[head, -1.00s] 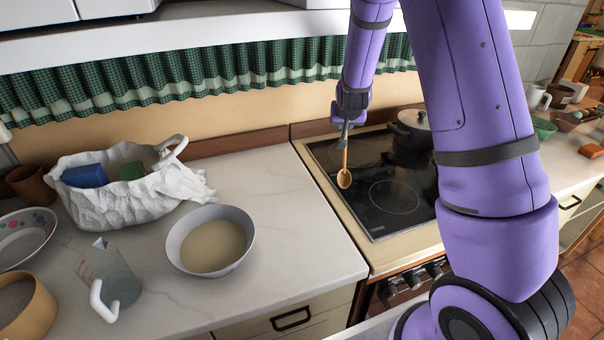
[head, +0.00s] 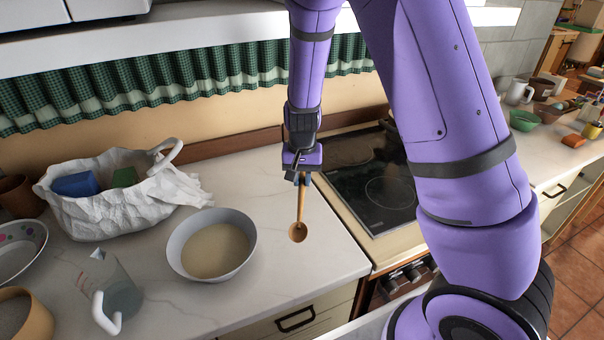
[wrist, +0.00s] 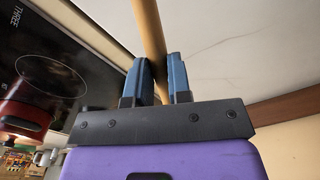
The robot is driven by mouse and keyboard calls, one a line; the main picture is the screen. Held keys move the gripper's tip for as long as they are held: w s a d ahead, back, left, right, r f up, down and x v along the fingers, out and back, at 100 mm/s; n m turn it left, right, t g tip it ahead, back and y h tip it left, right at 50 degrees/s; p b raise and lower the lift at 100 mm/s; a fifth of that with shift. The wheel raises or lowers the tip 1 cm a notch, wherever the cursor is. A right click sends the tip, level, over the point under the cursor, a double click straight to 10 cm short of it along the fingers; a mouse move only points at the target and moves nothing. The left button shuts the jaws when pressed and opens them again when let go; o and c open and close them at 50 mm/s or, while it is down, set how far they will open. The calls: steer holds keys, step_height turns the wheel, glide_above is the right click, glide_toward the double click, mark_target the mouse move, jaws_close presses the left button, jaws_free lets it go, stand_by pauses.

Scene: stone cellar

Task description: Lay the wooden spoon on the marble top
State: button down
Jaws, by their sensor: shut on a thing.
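My gripper (head: 302,177) is shut on the handle of the wooden spoon (head: 298,231), which hangs bowl-down. In the head view the spoon shows over the right part of the marble top (head: 190,300), right of the white bowl and close to the stove. I cannot tell whether the spoon's bowl touches the marble. In the wrist view the handle (wrist: 147,25) runs between the two blue fingers (wrist: 158,78), with pale marble to the right and the black hob to the left. The spoon's bowl is outside the wrist view.
A white bowl (head: 180,250) of pale contents, a glass jug (head: 125,292) and a crumpled white bag (head: 90,215) stand on the marble's left part. The stove's black hob (head: 360,195) is at the right; a red pot (wrist: 30,105) shows in the wrist view. Bare marble lies around the spoon.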

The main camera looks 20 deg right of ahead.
steer(key=shift+f, duration=3.8)
steer(key=shift+f, duration=0.6)
steer(key=c, duration=0.7)
jaws_free()
steer(key=shift+o, duration=0.2)
steer(key=shift+r, duration=0.15)
steer(key=shift+r, duration=4.4)
